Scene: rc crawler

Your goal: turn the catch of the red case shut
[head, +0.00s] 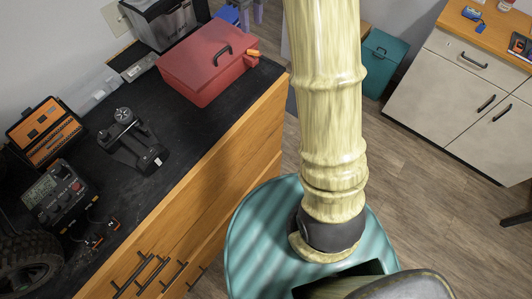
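The red case (205,72) stands at the far end of the black bench top, with its lid down. A dark handle (224,50) is on its lid. A small orange catch (253,53) sits at the case's right end, near the bench's front edge. The catch is too small to tell how it is turned. My gripper is not in view; only pale, bamboo-patterned parts of my arm and my teal base show.
A dark bin (165,22) stands behind the case. An orange organiser (45,132), a charger-like device (58,195), a dark stand (130,138) and a tyre (28,265) occupy the near bench. Wooden floor (420,185) lies clear at right, before pale cabinets (465,90).

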